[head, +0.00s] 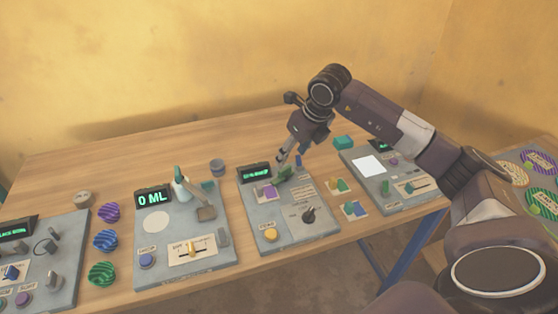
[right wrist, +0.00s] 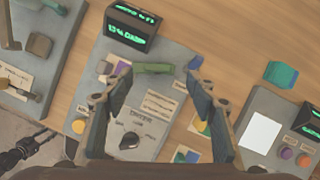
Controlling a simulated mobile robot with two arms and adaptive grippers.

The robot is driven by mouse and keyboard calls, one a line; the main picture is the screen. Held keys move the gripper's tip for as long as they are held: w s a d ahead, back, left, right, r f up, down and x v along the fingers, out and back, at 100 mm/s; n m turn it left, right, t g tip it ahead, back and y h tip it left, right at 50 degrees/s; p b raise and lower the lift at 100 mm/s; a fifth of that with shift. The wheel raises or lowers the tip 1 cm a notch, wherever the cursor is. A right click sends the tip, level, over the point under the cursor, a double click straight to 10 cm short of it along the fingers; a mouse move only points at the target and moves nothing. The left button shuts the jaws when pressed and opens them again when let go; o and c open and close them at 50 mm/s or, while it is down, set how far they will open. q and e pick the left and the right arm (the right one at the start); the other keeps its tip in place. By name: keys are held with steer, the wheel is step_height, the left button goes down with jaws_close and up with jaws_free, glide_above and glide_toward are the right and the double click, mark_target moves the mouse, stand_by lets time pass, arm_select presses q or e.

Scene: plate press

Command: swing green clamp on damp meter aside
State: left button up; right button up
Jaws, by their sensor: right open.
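The damp meter seems to be the grey panel (head: 285,235) with a black display (head: 255,173) in the middle of the head view; it also fills the middle of the right wrist view (right wrist: 165,60). A green clamp bar (right wrist: 153,68) lies across its upper part; in the head view this green bar (head: 286,173) is just below my right gripper (head: 292,165). In the right wrist view my right gripper (right wrist: 160,72) is open, one finger to each side of the bar, with nothing held. Contact with the bar cannot be told.
The panel carries a black dial (head: 308,215) and a yellow button (head: 270,235). Another panel with a "0 ML" display (head: 152,199) stands to the left, and one with a white square (head: 368,167) to the right. A green block (head: 343,142) sits behind on the wooden table.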

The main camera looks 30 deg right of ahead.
mark_target(285, 168)
steer(key=f, duration=0.2)
steer(key=f+p, duration=0.1)
steer(key=shift+w+a+f, duration=0.15)
steer(key=shift+w+a, duration=0.05)
steer(key=shift+a, duration=0.05)
steer(key=shift+x, duration=1.25)
steer(key=shift+w+f, duration=0.3)
steer(key=shift+w, duration=0.05)
steer(key=shift+f, duration=0.15)
steer(key=shift+c, duration=0.2)
steer(key=c, duration=1.1)
arm_select(q)
steer(key=s, duration=0.1)
steer(key=s+r, duration=0.1)
steer(key=s, duration=0.1)
steer(key=shift+s+a+r, duration=0.1)
steer(key=shift+s+r, duration=0.1)
steer(key=shift+s, duration=0.05)
